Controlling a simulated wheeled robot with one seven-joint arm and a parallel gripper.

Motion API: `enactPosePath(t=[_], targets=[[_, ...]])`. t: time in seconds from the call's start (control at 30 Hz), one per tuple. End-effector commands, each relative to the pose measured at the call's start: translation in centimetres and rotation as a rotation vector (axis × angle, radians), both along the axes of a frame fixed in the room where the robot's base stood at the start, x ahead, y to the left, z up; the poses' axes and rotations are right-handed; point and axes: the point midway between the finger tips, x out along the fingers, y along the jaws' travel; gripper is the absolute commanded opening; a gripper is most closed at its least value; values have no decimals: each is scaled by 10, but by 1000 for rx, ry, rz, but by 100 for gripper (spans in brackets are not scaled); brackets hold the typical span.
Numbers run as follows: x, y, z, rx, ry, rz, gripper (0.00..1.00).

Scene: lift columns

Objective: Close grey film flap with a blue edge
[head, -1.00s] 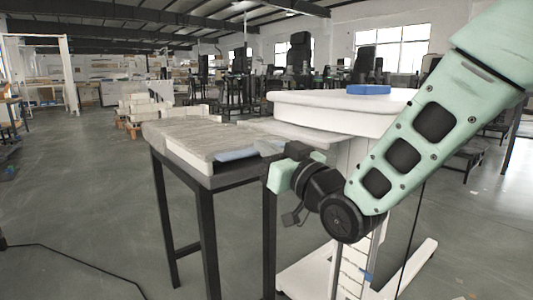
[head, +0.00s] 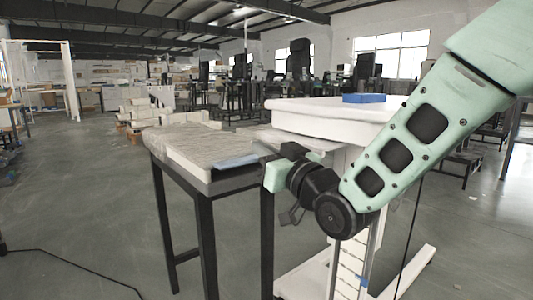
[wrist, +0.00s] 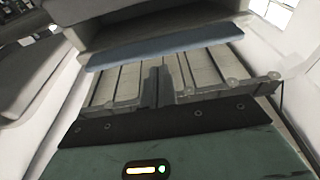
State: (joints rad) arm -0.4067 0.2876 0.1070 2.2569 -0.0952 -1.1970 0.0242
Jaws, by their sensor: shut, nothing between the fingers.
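The grey film flap (head: 195,143) lies over the top of a pale box on a dark-legged table, left of centre in the head view. Its blue edge (head: 236,161) runs along the near right side. In the wrist view the blue edge (wrist: 165,46) crosses the picture just beyond the fingers, with grey material behind it. My gripper (head: 265,160) is at the right end of the blue edge. In the wrist view my gripper (wrist: 165,80) is shut and empty, pointing toward the blue edge. Whether it touches the film I cannot tell.
A white lift column (head: 345,235) with a rounded white top (head: 330,118) stands close to the right of the table. A blue block (head: 370,98) lies on that top. A black cable (head: 75,262) lies on the floor at left.

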Motion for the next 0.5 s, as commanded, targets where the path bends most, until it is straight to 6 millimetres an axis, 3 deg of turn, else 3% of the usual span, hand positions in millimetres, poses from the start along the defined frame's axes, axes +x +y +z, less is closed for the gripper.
enactPosePath(t=[0.03, 0.1, 0.5], targets=[[4, 2, 16, 3, -5, 0, 0], [6, 3, 25, 5, -7, 0, 0], [-53, -37, -3, 7, -10, 0, 0]])
